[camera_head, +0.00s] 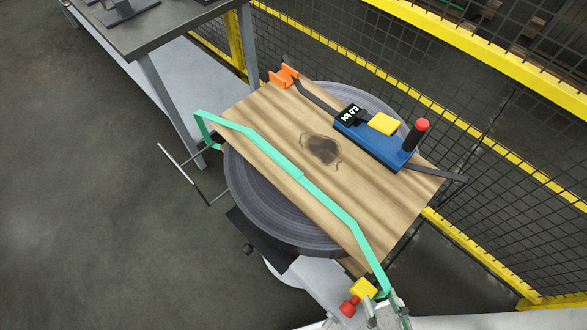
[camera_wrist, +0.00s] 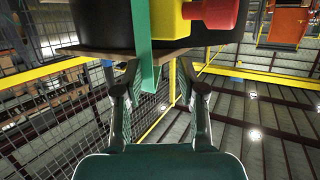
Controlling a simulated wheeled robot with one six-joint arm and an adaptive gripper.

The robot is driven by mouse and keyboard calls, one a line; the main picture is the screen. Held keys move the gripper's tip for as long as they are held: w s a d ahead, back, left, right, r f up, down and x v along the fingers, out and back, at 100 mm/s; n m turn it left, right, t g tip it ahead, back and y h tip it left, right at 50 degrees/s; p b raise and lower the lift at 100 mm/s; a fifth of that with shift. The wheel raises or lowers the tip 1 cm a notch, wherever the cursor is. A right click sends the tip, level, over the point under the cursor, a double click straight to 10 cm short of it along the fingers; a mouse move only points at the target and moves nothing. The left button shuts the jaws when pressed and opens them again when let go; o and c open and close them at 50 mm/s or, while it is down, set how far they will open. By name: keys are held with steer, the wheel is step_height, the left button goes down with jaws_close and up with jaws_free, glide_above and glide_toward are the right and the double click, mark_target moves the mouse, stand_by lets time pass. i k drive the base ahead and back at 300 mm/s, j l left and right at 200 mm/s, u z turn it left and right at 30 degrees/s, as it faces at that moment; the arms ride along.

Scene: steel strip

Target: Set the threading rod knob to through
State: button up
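A red knob (camera_head: 350,305) sits on a yellow block (camera_head: 362,288) below the near corner of the wooden board. The red knob (camera_wrist: 214,14) and yellow block (camera_wrist: 168,18) also show at the top of the wrist view. No label shows whether this is the threading rod knob, and its setting cannot be read. A green strip (camera_head: 300,175) runs over the board and bends down at both ends. My gripper (camera_wrist: 158,68) is open, its fingers apart, with the strip's lower end (camera_wrist: 149,80) showing between them. It is close beside the red knob.
The wooden board (camera_head: 270,120) lies on a round grey turntable (camera_head: 240,190). A blue tool (camera_head: 370,145) with a display and a red-topped handle (camera_head: 416,134) lies on it. Yellow-framed fencing (camera_head: 470,45) stands behind; open floor lies left.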

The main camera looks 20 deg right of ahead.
mark_target(247, 248)
steer(key=k, duration=0.15)
steer(key=u, duration=0.7)
